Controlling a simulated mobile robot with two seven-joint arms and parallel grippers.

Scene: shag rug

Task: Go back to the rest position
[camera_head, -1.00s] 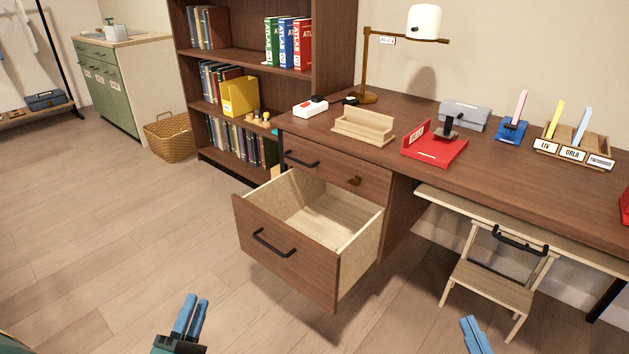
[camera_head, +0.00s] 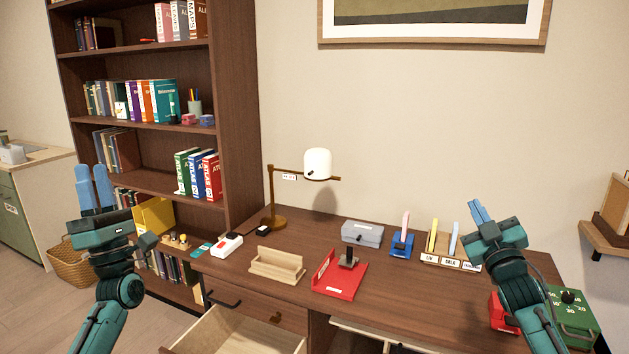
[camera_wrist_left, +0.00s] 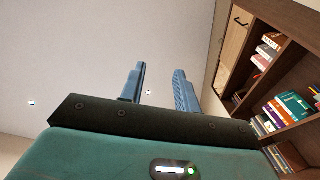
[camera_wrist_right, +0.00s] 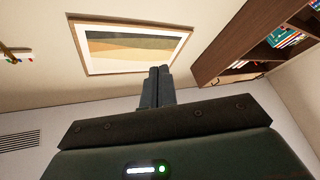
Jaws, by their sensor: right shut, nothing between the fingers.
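My left gripper (camera_head: 91,170) is raised at the left of the head view, in front of the bookshelf, fingers pointing up. In the left wrist view its two blue fingers (camera_wrist_left: 159,70) stand apart with nothing between them, so it is open and empty. My right gripper (camera_head: 477,205) is raised at the right of the head view, in front of the desk and wall, fingers pointing up. In the right wrist view its fingers (camera_wrist_right: 159,70) are together and hold nothing. Both grippers look clear of the furniture.
The desk (camera_head: 400,312) bears a lamp (camera_head: 317,164), a red tray (camera_head: 340,280), a wooden holder (camera_head: 277,267) and a grey box (camera_head: 362,234). A lower drawer (camera_head: 235,335) stands open. A bookshelf (camera_head: 232,120) stands at left; a green timer-like box (camera_head: 570,315) is at right.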

